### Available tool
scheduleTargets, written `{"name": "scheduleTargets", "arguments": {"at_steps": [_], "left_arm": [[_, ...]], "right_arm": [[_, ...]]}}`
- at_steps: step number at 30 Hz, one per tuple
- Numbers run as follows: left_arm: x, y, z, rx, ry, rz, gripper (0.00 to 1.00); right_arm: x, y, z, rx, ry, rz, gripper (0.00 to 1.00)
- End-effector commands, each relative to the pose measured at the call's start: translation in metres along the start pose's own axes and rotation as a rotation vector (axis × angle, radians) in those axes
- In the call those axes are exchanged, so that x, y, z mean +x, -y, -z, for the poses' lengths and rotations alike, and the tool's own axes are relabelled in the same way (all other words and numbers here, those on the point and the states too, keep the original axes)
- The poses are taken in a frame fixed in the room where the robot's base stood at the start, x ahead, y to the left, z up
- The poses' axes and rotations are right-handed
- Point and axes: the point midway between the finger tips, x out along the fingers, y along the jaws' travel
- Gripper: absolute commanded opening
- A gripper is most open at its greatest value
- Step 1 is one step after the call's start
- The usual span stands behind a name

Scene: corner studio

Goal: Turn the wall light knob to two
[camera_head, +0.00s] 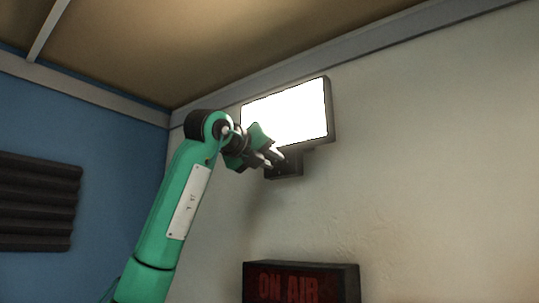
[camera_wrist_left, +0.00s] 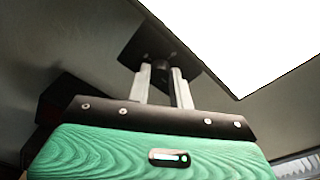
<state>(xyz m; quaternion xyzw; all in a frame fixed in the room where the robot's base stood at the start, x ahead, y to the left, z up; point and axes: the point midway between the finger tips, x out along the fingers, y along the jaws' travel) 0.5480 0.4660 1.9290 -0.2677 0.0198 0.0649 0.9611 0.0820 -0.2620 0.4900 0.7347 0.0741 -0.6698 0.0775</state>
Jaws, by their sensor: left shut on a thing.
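The wall light (camera_head: 290,112) is a bright white rectangular panel in a dark frame, high on the pale wall. A small dark control box (camera_head: 289,171) sits under its lower edge. My left gripper (camera_head: 277,155) is at that box. In the left wrist view, the two pale fingers of my left gripper (camera_wrist_left: 163,88) are shut on a dark round knob (camera_wrist_left: 160,66) in front of the dark plate (camera_wrist_left: 146,44). The lit panel (camera_wrist_left: 250,35) fills the upper right there. The knob's markings and pointer cannot be read. My right gripper is out of view.
A dark ON AIR sign (camera_head: 301,284) is on the wall below the light. Dark ridged panels (camera_head: 38,202) are on the blue wall at left. The ceiling edge runs above the light. The pale wall to the right is clear.

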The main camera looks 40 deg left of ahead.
Motion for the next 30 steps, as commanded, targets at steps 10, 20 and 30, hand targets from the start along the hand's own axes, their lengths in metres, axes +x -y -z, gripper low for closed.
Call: {"name": "scheduleTargets", "arguments": {"at_steps": [10,20,30], "left_arm": [[0.002,0.000,0.002,0.331,0.007,-0.024,0.00],[0.002,0.001,0.003,0.644,0.018,-0.042,0.00],[0.002,0.001,0.004,0.966,0.030,-0.062,0.00]], "right_arm": [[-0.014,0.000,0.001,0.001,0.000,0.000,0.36],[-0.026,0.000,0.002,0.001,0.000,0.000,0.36],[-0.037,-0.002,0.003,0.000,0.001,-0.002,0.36]]}}
